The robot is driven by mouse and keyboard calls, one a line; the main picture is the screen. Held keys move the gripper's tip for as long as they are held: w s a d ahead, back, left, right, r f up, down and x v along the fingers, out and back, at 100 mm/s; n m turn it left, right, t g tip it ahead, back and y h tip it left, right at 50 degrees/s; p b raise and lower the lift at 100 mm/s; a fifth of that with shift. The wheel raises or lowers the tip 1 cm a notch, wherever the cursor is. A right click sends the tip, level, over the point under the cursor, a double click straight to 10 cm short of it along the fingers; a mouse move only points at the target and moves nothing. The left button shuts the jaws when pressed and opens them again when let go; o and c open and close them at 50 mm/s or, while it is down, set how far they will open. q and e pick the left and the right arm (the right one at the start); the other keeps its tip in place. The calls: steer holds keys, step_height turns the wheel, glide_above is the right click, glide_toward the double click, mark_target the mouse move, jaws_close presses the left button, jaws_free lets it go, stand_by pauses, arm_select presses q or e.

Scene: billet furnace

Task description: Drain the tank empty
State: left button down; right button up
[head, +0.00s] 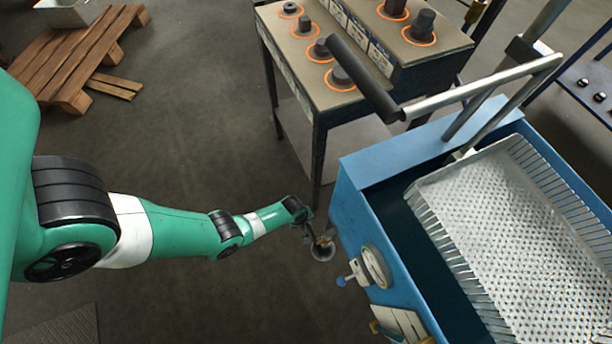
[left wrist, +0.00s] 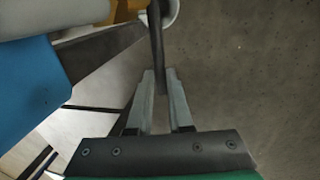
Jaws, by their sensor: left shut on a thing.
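The blue tank (head: 345,215) stands at the right of the head view, with dark liquid (head: 405,225) beside the basket inside it. A brass valve (head: 328,238) with a grey round outlet (head: 322,251) sits low on its left side. My left gripper (head: 308,230) is at this valve. In the left wrist view its fingers (left wrist: 161,80) are shut on a dark, narrow valve lever (left wrist: 156,45). The yellow-brass valve body (left wrist: 124,10) and pale outlet rim (left wrist: 170,10) show just beyond. The liquid's exact level cannot be told. My right gripper is not in view.
A perforated metal basket (head: 500,215) with a black-gripped handle (head: 362,78) sits in the tank. A dial (head: 376,266) and a blue-knobbed lever (head: 341,281) are on the tank's side. A bench (head: 325,95) with dark cylinders stands behind. A wooden pallet (head: 75,60) lies far left. The floor between is clear.

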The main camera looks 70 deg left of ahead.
mark_target(310, 232)
arm_select(q)
steer(key=shift+r, duration=0.1)
steer(key=shift+d+r+y+p, duration=0.3)
steer(key=shift+r+y+p, duration=0.15)
steer(key=shift+y+p, duration=0.25)
steer(key=shift+w+d+r+y, duration=0.1)
steer(key=shift+d+r+y, duration=0.2)
steer(key=shift+y, duration=0.25)
steer(key=shift+d+r+y, duration=0.15)
steer(key=shift+r+y, duration=0.15)
steer(key=shift+y, duration=0.25)
steer(key=shift+d+r+m+y, duration=0.1)
steer(key=shift+r+m+y, duration=0.2)
steer(key=shift+y, duration=0.1)
steer(key=shift+d+r+y+p, duration=0.25)
steer(key=shift+r+y+p, duration=0.1)
steer(key=shift+y, duration=0.15)
steer(key=shift+w+d+r+y, duration=0.1)
steer(key=shift+d+r+y, duration=0.3)
steer(key=shift+y, duration=0.4)
steer(key=c, duration=0.8)
jaws_free()
steer(key=shift+c, duration=0.2)
